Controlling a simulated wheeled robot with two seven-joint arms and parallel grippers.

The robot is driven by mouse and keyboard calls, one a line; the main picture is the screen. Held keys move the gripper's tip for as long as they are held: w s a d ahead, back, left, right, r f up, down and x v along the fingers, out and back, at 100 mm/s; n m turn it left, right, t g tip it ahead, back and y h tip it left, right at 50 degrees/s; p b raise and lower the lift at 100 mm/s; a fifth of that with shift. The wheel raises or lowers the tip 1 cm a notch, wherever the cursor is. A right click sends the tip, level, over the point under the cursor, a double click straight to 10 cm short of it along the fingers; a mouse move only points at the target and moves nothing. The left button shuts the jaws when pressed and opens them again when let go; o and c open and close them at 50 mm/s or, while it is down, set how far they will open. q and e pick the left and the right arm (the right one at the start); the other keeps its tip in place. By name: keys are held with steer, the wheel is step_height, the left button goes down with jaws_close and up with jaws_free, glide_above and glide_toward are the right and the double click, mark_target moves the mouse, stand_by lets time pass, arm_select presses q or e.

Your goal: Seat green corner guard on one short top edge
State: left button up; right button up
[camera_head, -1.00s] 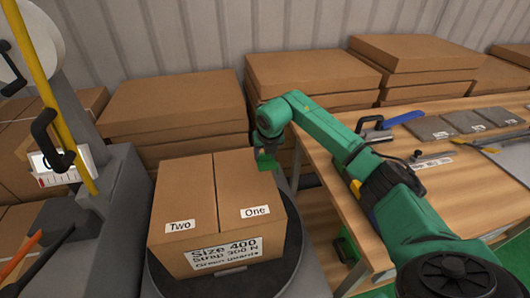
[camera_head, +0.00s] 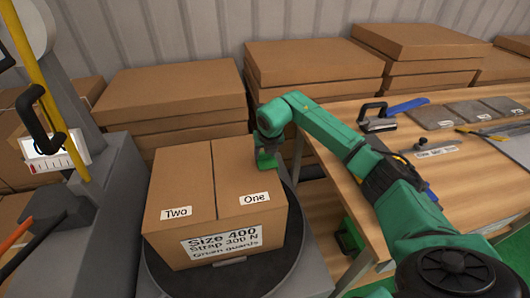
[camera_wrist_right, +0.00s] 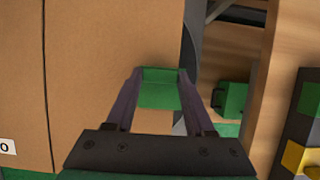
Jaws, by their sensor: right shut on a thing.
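The cardboard box (camera_head: 189,190) stands closed on a dark round turntable (camera_head: 294,236), with labels "Two" and "One" on top and a "Size 400, Strap 300 N, Green guards" label in front. My right gripper (camera_head: 266,156) is at the box's right top edge, toward the back. It is shut on the green corner guard (camera_wrist_right: 160,89), which shows between the fingertips in the wrist view. The guard lies at the box's right edge; whether it touches the cardboard I cannot tell. My left gripper is not in view.
A wooden table (camera_head: 330,128) on the right holds grey plates (camera_head: 455,116), a blue-handled tool (camera_head: 407,107) and other tools. A green item (camera_head: 350,240) sits low beside it. A grey machine with a yellow post (camera_head: 62,95) stands left. Stacked cartons (camera_head: 312,65) line the back.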

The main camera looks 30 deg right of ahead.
steer(key=shift+f, duration=0.1)
steer(key=o, duration=1.4)
steer(key=b+v, duration=0.2)
steer(key=v, duration=1.2)
steer(key=shift+s+r, duration=0.25)
steer(key=shift+f, duration=0.1)
